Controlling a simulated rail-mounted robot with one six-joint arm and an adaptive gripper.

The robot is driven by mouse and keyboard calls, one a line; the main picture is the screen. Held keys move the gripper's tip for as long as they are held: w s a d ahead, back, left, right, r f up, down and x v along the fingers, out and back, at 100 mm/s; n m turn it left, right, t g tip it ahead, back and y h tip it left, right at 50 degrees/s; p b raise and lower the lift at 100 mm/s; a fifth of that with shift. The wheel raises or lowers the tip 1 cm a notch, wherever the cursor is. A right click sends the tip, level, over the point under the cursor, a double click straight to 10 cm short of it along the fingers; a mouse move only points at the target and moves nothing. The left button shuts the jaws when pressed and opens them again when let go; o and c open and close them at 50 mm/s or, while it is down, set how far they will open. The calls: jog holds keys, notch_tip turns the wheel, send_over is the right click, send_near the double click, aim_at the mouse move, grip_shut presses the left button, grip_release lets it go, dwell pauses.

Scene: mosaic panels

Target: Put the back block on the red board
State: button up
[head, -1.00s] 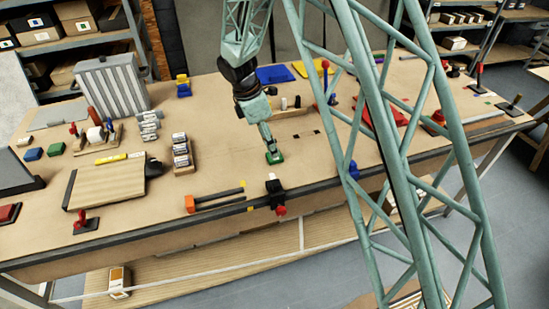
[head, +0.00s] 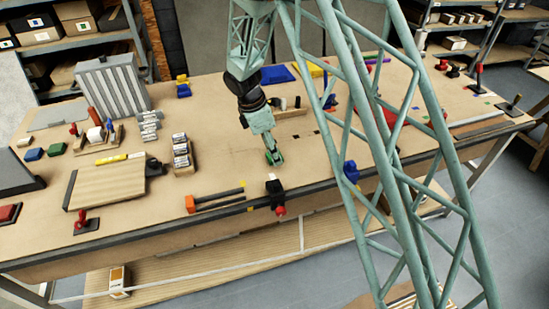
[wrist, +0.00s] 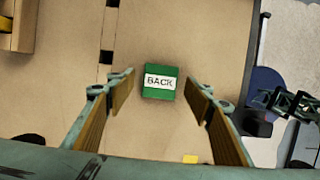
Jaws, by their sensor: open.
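The back block (wrist: 160,81) is green with a white label reading BACK. In the wrist view it lies on the bench between my open fingers, near their tips, with a gap on each side. In the head view my gripper (head: 274,160) is low over the bench near its front edge and largely hides the block. The red board (head: 413,116) is on the right part of the bench in the head view, partly hidden behind my arm.
A black clamp with a red knob (head: 279,209) sits on the front edge close to my gripper. An orange-ended bar tool (head: 215,200) lies to the left. A wooden tray (head: 290,110) stands behind. The bench around the block is mostly clear.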

jog(key=shift+d+f, duration=0.15)
jog(key=shift+f, duration=0.4)
jog(key=c, duration=0.9)
